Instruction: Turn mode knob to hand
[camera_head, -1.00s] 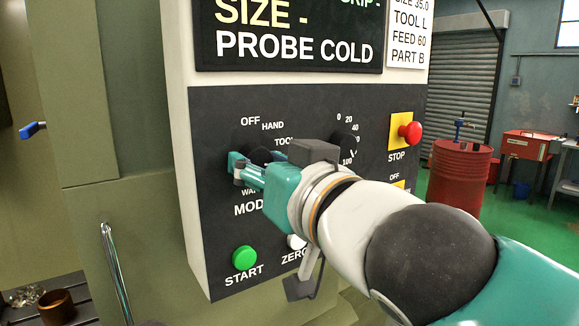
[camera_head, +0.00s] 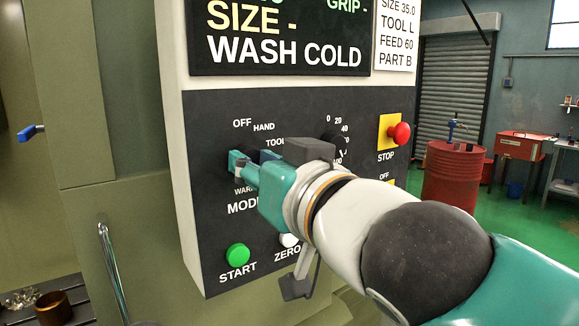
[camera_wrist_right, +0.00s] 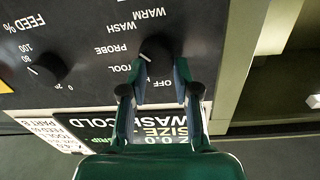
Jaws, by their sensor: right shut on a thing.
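The dark round mode knob (camera_wrist_right: 157,46) is on the machine's control panel, and my right gripper (camera_wrist_right: 159,66) is shut on it, one finger on each side. In the head view the right gripper (camera_head: 252,163) reaches the panel from the right and mostly hides the knob. The labels OFF, HAND and TOOL show above the gripper. A pale mark on the knob shows in the wrist view, but its exact setting is hard to tell. The display (camera_head: 282,36) reads WASH COLD. My left gripper is not in view.
Below the knob are a green START button (camera_head: 238,254) and a white ZERO button (camera_head: 289,240). A feed dial (camera_head: 333,143) and a red STOP button (camera_head: 399,133) are to the right. A red drum (camera_head: 450,178) stands on the floor beyond.

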